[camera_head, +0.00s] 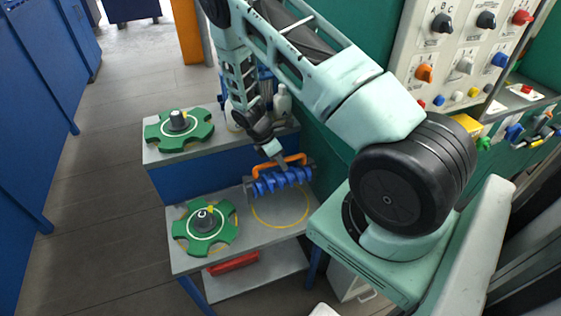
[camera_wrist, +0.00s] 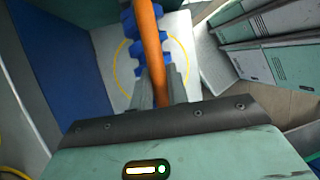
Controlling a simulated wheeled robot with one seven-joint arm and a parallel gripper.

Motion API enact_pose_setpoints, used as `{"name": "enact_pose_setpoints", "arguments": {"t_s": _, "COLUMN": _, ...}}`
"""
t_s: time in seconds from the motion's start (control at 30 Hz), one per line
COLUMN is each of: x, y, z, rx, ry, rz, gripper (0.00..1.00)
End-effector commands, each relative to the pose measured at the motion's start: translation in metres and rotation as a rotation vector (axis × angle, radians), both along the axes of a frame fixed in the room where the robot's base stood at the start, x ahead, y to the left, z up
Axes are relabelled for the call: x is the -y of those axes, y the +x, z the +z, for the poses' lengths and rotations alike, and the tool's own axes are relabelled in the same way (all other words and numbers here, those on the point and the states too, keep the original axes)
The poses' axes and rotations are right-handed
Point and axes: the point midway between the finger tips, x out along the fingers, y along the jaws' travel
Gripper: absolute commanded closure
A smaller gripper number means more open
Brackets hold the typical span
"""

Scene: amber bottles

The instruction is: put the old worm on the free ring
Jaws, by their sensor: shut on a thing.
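The worm (camera_head: 270,184) is a blue ribbed screw shape with an orange handle (camera_head: 283,163), in the head view just below my gripper (camera_head: 276,160). My gripper is shut on the orange handle, which also shows in the wrist view (camera_wrist: 151,45) between the fingers (camera_wrist: 160,88). The blue worm body (camera_wrist: 165,47) lies beyond the handle there. A yellow ring (camera_head: 285,224) is marked on the lower grey bench top, and the worm is over or near its far side. I cannot tell whether the worm touches the bench.
A green toothed wheel (camera_head: 205,228) sits left of the ring on the lower bench (camera_head: 183,262). Another green wheel (camera_head: 178,131) is on the upper bench, with a pale bottle (camera_head: 283,98) nearby. A red item (camera_head: 233,263) lies on the shelf below. A control panel (camera_head: 460,50) is at right.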

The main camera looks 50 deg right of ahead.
Motion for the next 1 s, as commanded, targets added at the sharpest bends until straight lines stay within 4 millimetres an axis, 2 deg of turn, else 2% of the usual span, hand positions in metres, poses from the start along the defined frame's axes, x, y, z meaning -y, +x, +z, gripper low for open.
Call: {"name": "enact_pose_setpoints", "arguments": {"t_s": 1.0, "x": 0.001, "y": 0.001, "z": -0.075, "rx": 0.001, "ry": -0.001, "rz": -0.001, "gripper": 1.0}}
